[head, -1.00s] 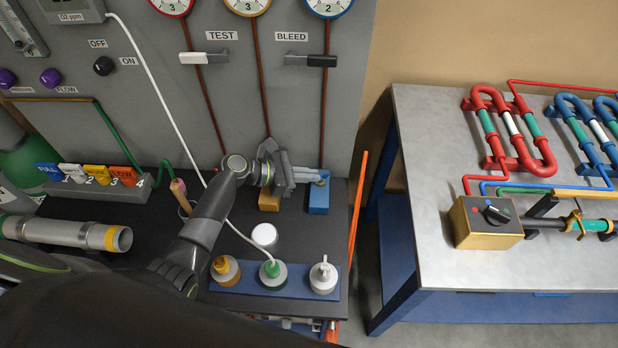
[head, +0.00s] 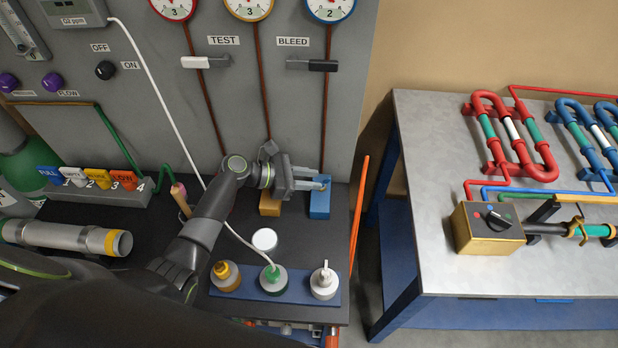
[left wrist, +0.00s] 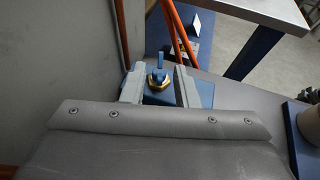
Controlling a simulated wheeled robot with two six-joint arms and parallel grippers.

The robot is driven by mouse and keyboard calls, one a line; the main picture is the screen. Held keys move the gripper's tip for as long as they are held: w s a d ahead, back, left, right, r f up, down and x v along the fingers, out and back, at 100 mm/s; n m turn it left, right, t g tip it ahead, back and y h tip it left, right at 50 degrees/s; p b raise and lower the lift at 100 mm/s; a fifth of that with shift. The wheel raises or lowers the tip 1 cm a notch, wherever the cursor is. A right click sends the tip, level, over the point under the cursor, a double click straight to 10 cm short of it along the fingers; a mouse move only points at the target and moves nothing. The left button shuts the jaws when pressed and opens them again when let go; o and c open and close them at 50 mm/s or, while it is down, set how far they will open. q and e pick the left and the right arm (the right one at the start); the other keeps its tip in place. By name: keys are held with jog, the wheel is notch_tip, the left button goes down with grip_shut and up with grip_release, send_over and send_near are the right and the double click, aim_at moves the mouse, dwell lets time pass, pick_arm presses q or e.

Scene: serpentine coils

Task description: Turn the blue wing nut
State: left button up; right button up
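The blue wing nut (left wrist: 159,64) shows in the left wrist view as a thin upright blue wing above a brass hex base (left wrist: 158,80). It is on the blue block (head: 319,205), which stands at the right end of the black bench by the panel. My left gripper (head: 318,184) is open, with one finger on each side of the nut. In the left wrist view its fingers (left wrist: 159,86) show a gap on both sides of the nut. In the head view the nut is mostly hidden by the fingers. My right gripper is not in view.
A yellow block (head: 270,207) stands left of the blue one. The grey panel (head: 345,110) rises behind. An orange rod (head: 358,212) stands close on the right. A blue tray (head: 250,290) with capped jars and a white cap (head: 264,239) lie nearer the front.

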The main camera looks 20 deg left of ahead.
pick_arm(q)
notch_tip(320, 180, up, 10)
dwell(0.6)
dwell(0.4)
